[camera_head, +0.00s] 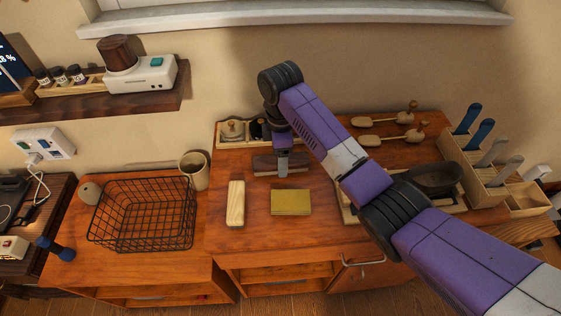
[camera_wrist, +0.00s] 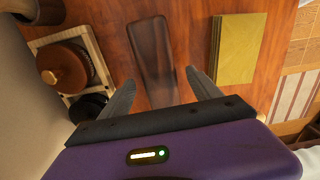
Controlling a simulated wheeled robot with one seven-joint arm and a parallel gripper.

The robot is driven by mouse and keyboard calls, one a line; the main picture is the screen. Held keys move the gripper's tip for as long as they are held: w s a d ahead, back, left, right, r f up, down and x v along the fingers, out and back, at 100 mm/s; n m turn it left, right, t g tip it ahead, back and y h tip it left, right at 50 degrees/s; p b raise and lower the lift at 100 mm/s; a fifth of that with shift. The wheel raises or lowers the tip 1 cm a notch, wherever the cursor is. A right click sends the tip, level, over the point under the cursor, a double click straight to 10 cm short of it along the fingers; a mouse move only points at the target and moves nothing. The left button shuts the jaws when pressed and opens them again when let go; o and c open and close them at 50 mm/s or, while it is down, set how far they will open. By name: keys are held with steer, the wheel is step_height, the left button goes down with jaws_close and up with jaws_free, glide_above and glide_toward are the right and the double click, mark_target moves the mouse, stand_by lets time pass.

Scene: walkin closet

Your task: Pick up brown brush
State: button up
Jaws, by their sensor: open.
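The brown brush (camera_head: 263,165) lies flat on the wooden counter, a dark elongated block beneath my gripper. In the wrist view the brush (camera_wrist: 150,50) runs lengthwise away from the camera, and its near end lies between the two fingers as seen from above. My gripper (camera_wrist: 161,80) is open and empty, pointing down over the brush. In the head view my gripper (camera_head: 283,165) hides part of the brush's middle. I cannot tell how much height separates the fingertips from the brush.
A yellow-green block (camera_head: 291,202) and a pale wooden block (camera_head: 236,203) lie in front of the brush. A wooden tray (camera_head: 221,141) with round items stands behind it. A black wire basket (camera_head: 140,236) and beige cup (camera_head: 194,170) are left.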

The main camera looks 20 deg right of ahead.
steer(key=shift+f, duration=0.95)
steer(key=c, duration=1.4)
steer(key=shift+c, duration=0.2)
steer(key=shift+r, duration=0.2)
